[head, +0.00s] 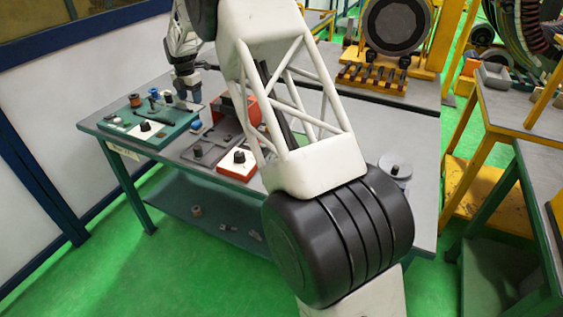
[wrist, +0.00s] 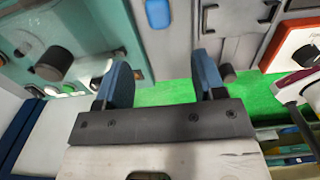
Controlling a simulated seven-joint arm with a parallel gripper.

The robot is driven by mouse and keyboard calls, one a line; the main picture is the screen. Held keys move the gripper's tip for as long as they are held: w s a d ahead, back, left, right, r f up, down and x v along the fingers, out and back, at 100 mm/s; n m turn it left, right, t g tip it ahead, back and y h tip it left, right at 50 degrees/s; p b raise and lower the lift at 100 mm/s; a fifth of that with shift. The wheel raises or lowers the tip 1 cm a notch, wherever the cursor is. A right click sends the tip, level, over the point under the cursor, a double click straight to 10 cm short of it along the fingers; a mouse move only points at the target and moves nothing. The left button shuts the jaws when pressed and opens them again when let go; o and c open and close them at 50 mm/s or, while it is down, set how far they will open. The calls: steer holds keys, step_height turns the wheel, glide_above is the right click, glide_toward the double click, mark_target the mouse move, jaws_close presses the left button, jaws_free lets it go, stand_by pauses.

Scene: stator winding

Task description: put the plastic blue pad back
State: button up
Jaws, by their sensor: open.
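A small blue pad (head: 196,125) lies on the grey table in the gap between a teal board (head: 150,139) and a dark grey plate (head: 205,160). In the wrist view a blue piece (wrist: 158,13), apparently this pad, shows at the top, between the teal board (wrist: 115,20) and the grey plate (wrist: 228,22). My gripper (head: 188,88) is over the back right of the teal board in the head view. In the wrist view my gripper (wrist: 163,75) is open, with two blue-faced fingers apart and nothing between them. The pad is beyond the fingertips.
A white-topped red box with a black knob (head: 238,160) stands at the front, with a red bin (head: 240,108) behind it. The teal board carries knobs and small parts. My arm hides much of the table's middle. A round metal part (head: 395,168) is at right.

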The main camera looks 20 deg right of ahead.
steer(key=s+d+r+m, duration=0.4)
steer(key=s+r, duration=0.2)
steer(key=s, duration=0.5)
steer(key=s+d+r+m+t, duration=0.1)
steer(key=s+d+r+m, duration=0.2)
steer(key=s+r+m, duration=0.5)
steer(key=s+d+r+m, duration=0.1)
steer(key=s+d+r, duration=0.3)
steer(key=s, duration=0.9)
steer(key=s+d+f+m, duration=0.1)
steer(key=s+m, duration=0.3)
steer(key=s, duration=0.8)
steer(key=s+d+f+m+t, duration=0.1)
steer(key=s+m, duration=0.4)
steer(key=s, duration=0.7)
steer(key=s+d+f+m, duration=0.3)
steer(key=s+f+m, duration=0.1)
steer(key=s, duration=0.9)
steer(key=shift+d+m+t, duration=0.2)
steer(key=shift+m+t, duration=0.1)
steer(key=shift+m, duration=0.3)
